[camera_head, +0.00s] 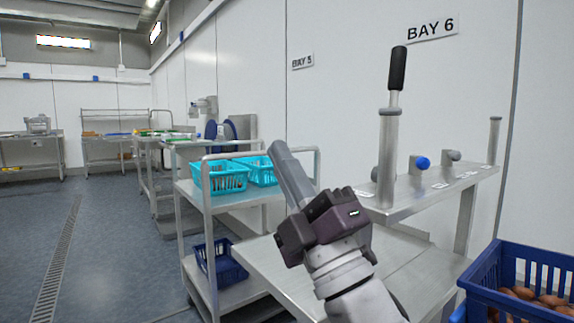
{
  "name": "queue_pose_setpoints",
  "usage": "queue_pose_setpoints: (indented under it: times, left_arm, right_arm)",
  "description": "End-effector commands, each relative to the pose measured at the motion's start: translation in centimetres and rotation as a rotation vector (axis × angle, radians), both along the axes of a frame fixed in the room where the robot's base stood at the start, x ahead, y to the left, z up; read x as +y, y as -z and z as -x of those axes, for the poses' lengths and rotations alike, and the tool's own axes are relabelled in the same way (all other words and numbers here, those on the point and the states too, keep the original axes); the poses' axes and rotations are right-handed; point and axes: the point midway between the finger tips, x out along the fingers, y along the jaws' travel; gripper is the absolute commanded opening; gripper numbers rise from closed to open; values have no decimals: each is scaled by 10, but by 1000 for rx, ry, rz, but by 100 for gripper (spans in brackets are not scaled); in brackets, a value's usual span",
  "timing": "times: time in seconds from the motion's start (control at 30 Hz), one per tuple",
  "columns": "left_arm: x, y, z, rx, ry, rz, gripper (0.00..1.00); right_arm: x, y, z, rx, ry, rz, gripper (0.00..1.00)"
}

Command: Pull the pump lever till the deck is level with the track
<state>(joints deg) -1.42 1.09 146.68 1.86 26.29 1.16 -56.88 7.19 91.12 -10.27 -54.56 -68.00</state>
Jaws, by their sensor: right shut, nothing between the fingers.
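A lever with a black grip (397,68) stands nearly upright on a steel post at the left end of a raised steel shelf (425,198). My right gripper (278,148) is left of the lever, clear of it in the picture. Its grey fingers are together, pointing up and left, with nothing held. A flat steel surface (270,268) lies lower, partly hidden behind my right arm; I cannot tell whether it is the deck. I cannot make out the track. My left gripper is out of view.
A steel trolley (192,190) holds turquoise baskets (222,178) on top and a blue basket (226,262) below. A blue crate (515,255) with brown dates is at lower right. A blue knob (422,163) is on the shelf. Open floor lies left.

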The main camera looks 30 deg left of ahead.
Motion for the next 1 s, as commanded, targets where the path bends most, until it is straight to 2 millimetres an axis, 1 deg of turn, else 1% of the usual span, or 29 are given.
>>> queue_pose_setpoints:
  times: [0.03,0.1,0.43,0.6,0.77,0.83,0.93,1.0]
  left_arm:
    - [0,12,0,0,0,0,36]
    - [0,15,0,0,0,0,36]
    - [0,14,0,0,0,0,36]
    - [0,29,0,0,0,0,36]
    - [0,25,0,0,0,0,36]
    - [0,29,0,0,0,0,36]
    - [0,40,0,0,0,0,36]
    - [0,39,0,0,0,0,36]
  right_arm:
    - [0,11,1,-18,1,6,0]
    - [1,12,2,-40,1,13,0]
    - [1,11,3,-50,1,18,0]
    - [1,23,4,-85,0,31,0]
    - [1,19,4,-87,-1,31,0]
    - [1,22,4,-92,-1,32,0]
    - [1,31,4,-117,2,42,0]
    - [1,30,5,-127,2,46,0]
